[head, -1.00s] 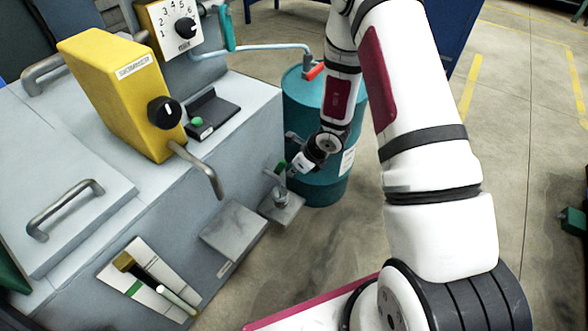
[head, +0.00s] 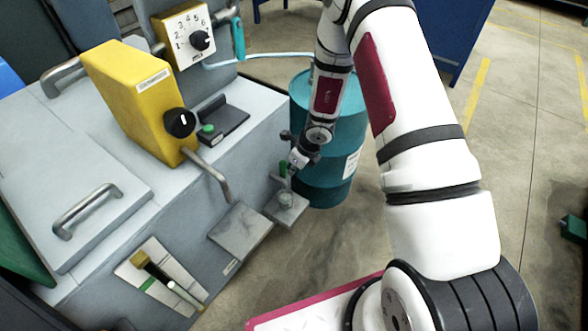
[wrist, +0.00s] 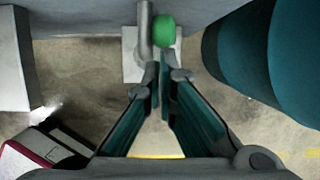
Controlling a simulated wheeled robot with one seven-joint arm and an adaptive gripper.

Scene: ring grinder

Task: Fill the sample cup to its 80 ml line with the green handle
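The green handle (head: 283,169) is on the tap at the machine's right side. In the wrist view its rounded green end (wrist: 164,30) shows beside the grey tap pipe (wrist: 145,32). The sample cup (head: 286,200) looks small and greyish on the small shelf under the tap; its level and 80 ml line cannot be read. My gripper (head: 295,160) is right by the handle. In the wrist view my gripper (wrist: 160,68) has its fingertips close together with nothing visible between them, just short of the green end. Whether they touch it is unclear.
A teal drum (head: 338,178) stands close behind and right of my gripper. A grey plate (head: 240,232) juts out left of the shelf (head: 288,212). The yellow box (head: 135,100) with a black knob and the numbered dial (head: 187,38) are on the machine. Floor is open in front.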

